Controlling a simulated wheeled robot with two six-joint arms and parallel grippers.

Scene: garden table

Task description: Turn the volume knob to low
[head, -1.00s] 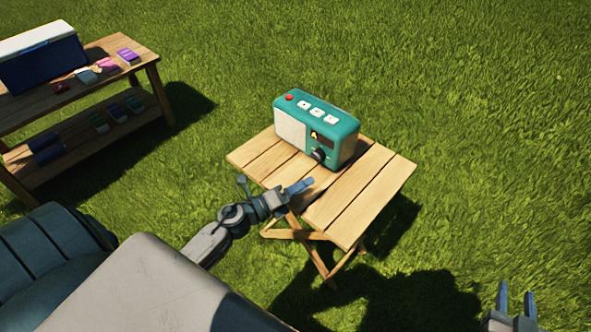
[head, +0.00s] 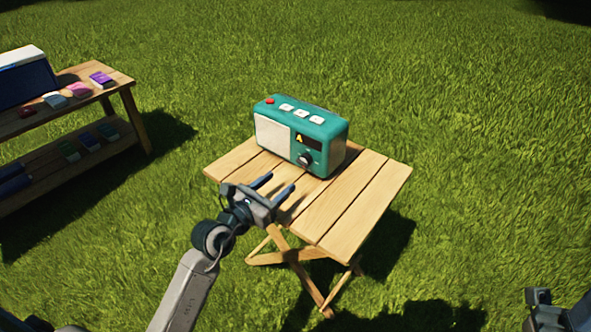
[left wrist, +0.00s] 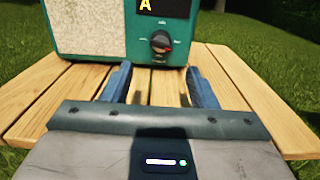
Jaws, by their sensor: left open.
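A teal radio (head: 325,133) stands upright on a small slatted wooden table (head: 375,190). Its dark round volume knob (head: 305,159) is low on the front, under a display showing "A". In the left wrist view the knob (left wrist: 161,43) has small marks around it; I cannot read its setting surely. My left gripper (head: 281,182) is open and empty, in front of the radio and apart from the knob. In the left wrist view the knob is seen between and beyond the two fingers (left wrist: 158,72). Part of my right gripper (head: 560,308) shows at the bottom right corner; its jaws are unclear.
A wooden two-tier bench (head: 125,90) at the upper left holds a blue and white cooler (head: 25,80) and several small colored items. Grass (head: 470,150) surrounds the table. The tabletop right of the radio is clear.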

